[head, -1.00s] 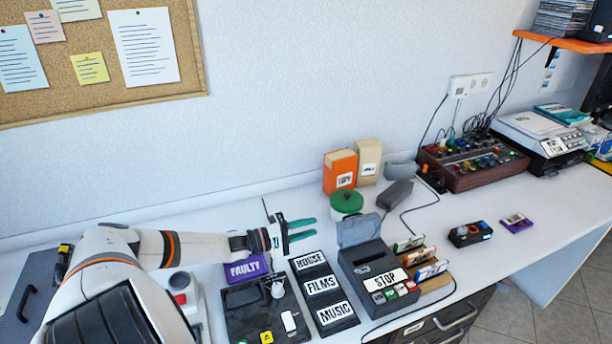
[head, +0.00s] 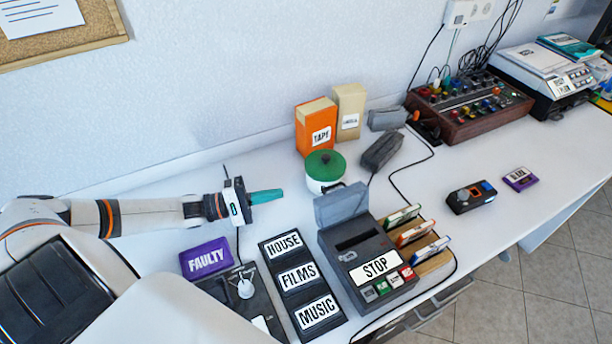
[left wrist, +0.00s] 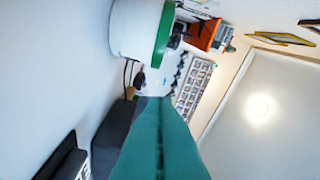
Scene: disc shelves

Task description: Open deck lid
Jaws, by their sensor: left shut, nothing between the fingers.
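The deck (head: 362,262) is a dark grey machine with a STOP label and a row of coloured keys at its front. Its lid (head: 342,204) stands raised at the back, and the slot in the top shows. My left gripper (head: 282,195) has teal fingers and is shut and empty. It points right, to the left of the lid and apart from it in the head view. In the left wrist view the shut fingers (left wrist: 158,145) fill the lower middle, with a dark grey shape behind them. My right gripper is not in view.
A white pot with a green lid (head: 325,165) stands just behind the deck. A labelled HOUSE, FILMS, MUSIC rack (head: 300,278) and a purple FAULTY box (head: 206,258) lie left of it. Cassettes in a wooden holder (head: 436,262) stand at its right.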

